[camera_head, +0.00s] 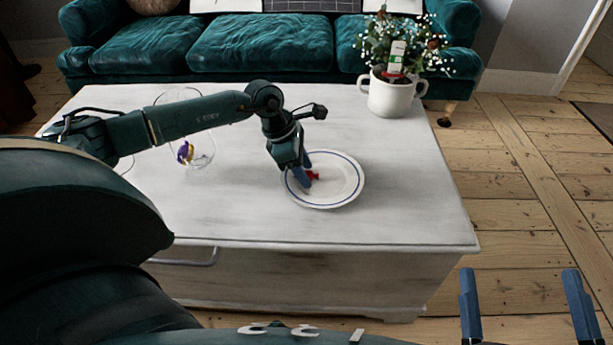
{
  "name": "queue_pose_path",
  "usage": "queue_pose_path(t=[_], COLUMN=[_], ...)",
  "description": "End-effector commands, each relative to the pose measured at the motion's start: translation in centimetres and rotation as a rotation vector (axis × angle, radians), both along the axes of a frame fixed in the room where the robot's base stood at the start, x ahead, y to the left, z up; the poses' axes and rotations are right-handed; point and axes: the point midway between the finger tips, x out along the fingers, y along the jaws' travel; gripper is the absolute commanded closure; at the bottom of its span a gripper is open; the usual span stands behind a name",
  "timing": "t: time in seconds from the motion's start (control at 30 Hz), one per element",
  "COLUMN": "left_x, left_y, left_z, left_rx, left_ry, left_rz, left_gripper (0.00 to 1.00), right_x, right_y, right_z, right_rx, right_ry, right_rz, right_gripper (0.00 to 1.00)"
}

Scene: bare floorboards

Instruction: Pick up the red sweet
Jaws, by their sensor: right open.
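The red sweet (313,176) is on a white plate with a blue ring (336,198), on the white wooden table. My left gripper (308,176) reaches down over the plate, with its blue fingers right at the sweet. The fingers partly cover the sweet, and I cannot tell whether they are shut on it. My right gripper (528,303) is open and empty at the lower right, over the floor beside the table.
A clear glass bowl (203,160) with a purple and yellow item inside stands left of the plate, behind my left arm. A white two-handled pot (392,98) with flowers stands at the table's back right. A teal sofa (262,45) is behind. The table's right front is clear.

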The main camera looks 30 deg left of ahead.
Motion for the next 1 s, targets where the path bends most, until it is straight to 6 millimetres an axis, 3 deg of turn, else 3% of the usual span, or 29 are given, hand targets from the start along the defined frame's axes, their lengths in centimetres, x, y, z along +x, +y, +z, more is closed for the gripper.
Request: queue_pose_path(t=[0.53, 0.83, 1.0], left_x=[0.0, 0.0, 0.1], left_y=[0.0, 0.0, 0.0], left_z=[0.1, 0.4, 3.0], left_rx=[0.0, 0.0, -0.001], left_ry=[0.0, -0.001, -0.004], left_rz=[0.0, 0.0, -0.001], left_gripper=[0.99, 1.0, 1.0], right_x=[-0.1, 0.0, 0.0], right_y=[0.1, 0.1, 0.0], right_z=[-0.6, -0.4, 0.5], right_rx=[-0.005, 0.001, -0.012], right_ry=[0.011, 0.011, 0.009], right_rz=[0.0, -0.004, -0.011], right_gripper=[0.0, 0.0, 0.0])
